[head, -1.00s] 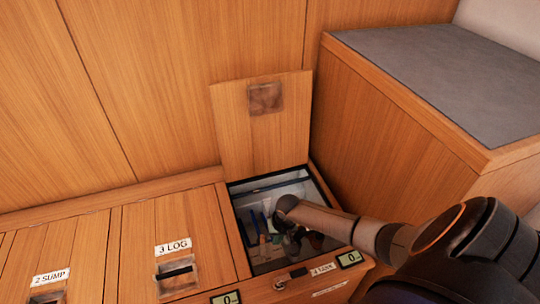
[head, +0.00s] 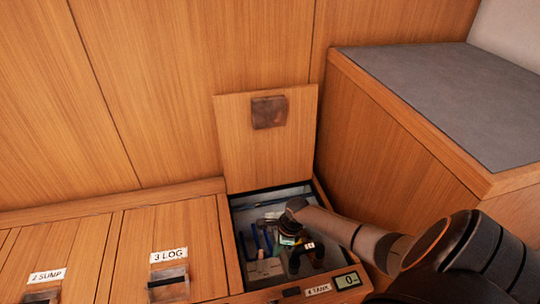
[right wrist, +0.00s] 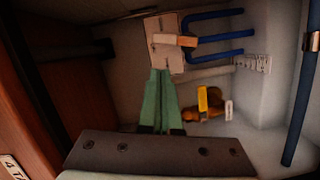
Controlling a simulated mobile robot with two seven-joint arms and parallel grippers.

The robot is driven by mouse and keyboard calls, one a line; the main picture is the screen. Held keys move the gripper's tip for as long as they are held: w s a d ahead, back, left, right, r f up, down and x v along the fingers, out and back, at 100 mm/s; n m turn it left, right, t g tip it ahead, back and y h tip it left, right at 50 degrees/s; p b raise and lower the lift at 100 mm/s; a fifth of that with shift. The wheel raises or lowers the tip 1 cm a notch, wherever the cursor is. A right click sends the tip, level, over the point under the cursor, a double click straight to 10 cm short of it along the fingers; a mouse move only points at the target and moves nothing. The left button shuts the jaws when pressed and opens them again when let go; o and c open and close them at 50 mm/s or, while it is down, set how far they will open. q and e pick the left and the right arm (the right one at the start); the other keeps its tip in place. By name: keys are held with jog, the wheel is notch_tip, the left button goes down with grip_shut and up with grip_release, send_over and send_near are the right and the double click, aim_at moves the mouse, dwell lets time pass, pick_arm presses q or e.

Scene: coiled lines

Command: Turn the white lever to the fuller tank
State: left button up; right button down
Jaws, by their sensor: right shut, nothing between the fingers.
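The open locker labelled 4 TANK (head: 240,262) has its lid (head: 240,135) raised against the wall. My right gripper (head: 291,256) is down inside it. In the right wrist view its green fingers (right wrist: 162,72) are shut and empty. Their tips are close below a pale lever (right wrist: 177,40), which lies sideways on a whitish plate (right wrist: 165,58); I cannot tell whether they touch it. This looks like the white lever. A yellow handle (right wrist: 203,98) on a brass valve sits lower right. No tank level is readable. My left gripper is not in view.
Blue pipes (right wrist: 217,14) run right of the plate, and a thick blue pipe (right wrist: 303,95) stands at the far right. The locker walls are close around my arm. A closed 3 LOG lid (head: 168,235) is to the left. A small display (head: 347,281) reads 0.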

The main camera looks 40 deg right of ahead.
aim_at(261, 260)
jog(key=b+x, duration=0.7)
jog(key=x, duration=0.3)
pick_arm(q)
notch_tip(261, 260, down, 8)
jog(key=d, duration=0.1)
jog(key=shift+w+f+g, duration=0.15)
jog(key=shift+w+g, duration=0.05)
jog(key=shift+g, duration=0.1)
pick_arm(e)
jog(key=shift+r, duration=0.15)
